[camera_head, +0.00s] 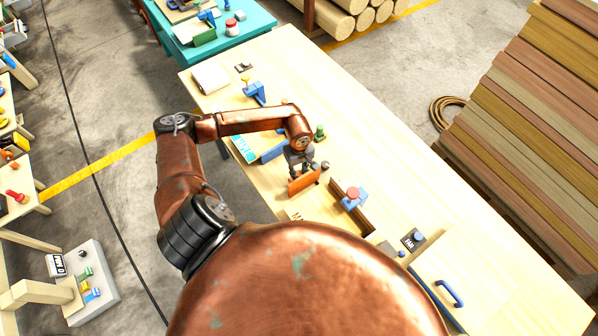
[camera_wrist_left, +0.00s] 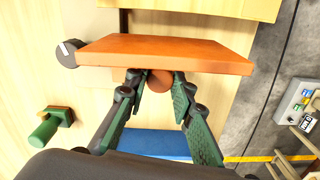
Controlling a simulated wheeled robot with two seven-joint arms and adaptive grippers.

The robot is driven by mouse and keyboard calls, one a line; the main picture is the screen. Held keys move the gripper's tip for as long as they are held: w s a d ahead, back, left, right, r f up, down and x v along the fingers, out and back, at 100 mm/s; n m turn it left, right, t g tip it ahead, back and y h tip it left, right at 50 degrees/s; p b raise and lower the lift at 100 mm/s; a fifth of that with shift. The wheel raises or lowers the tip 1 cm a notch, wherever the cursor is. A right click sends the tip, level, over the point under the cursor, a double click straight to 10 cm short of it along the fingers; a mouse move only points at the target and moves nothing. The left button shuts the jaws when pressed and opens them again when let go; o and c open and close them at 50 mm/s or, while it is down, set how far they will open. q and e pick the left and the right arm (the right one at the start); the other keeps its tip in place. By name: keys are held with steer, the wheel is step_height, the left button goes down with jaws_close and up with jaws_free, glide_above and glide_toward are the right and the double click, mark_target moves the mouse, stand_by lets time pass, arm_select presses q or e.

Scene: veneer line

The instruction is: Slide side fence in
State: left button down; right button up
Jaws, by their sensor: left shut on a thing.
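An orange side fence (camera_head: 304,182) stands near the near-left edge of the wooden workbench (camera_head: 340,115). In the left wrist view the fence (camera_wrist_left: 165,52) is a flat orange plate across the upper middle, with a round orange-brown knob (camera_wrist_left: 160,83) on the side facing me. My left gripper (camera_head: 301,168) is over the fence, its two green-padded fingers shut on this knob. A dark round dial (camera_wrist_left: 68,52) sits just past the fence's left end. The fence's lower edge and how it meets the bench are hidden. My right gripper is not in view.
A blue part (camera_wrist_left: 155,145) lies on the near side of the gripper. A green knob (camera_head: 319,131) stands beyond my left wrist.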

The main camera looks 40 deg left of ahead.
mark_target(307, 182)
arm_select(q)
steer(key=d+b, duration=0.1)
steer(key=d, duration=0.1)
steer(key=s+d+b, duration=0.1)
steer(key=d+b, duration=0.1)
steer(key=d, duration=0.1)
steer(key=shift+s, duration=0.2)
steer(key=shift+d, duration=0.1)
steer(key=c, duration=1.7)
jaws_free()
steer(key=shift+o, duration=0.2)
step_height(307, 182, up, 12)
